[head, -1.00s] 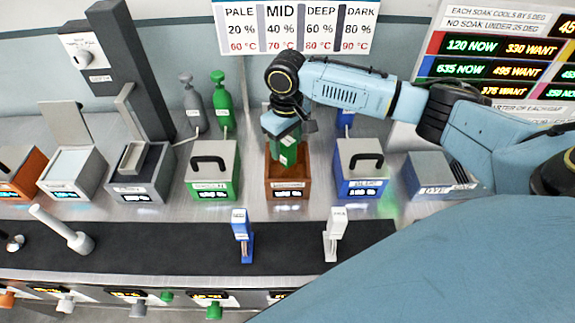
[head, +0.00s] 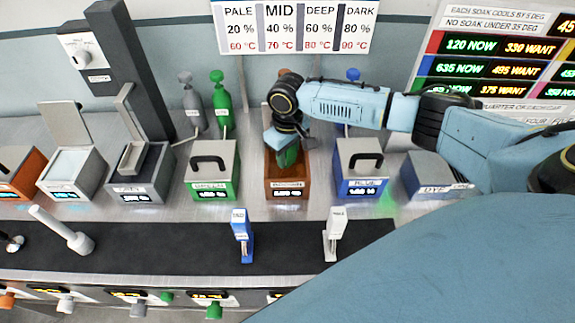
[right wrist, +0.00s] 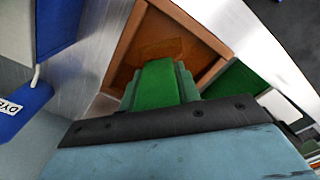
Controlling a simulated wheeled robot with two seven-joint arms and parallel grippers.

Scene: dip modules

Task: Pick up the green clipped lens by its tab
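My right gripper (head: 283,138) points down over the open brown box (head: 288,189) in the head view. A green piece (head: 288,157) shows below it, inside the box opening; I take it for the green clipped lens. In the right wrist view the green piece (right wrist: 160,85) stands at the front of my gripper, with darker green parts close along both sides. The brown box (right wrist: 128,43) lies beyond it. The fingertips and the tab are hidden, so I cannot tell whether the gripper is shut on it. My left gripper is not in view.
A closed green box (head: 212,172) stands left of the brown box and a closed blue box (head: 360,170) stands right of it. A blue clip (head: 241,235) and a white clip (head: 334,234) stand upright on the dark strip (head: 180,240) in front, which is otherwise mostly clear nearby.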

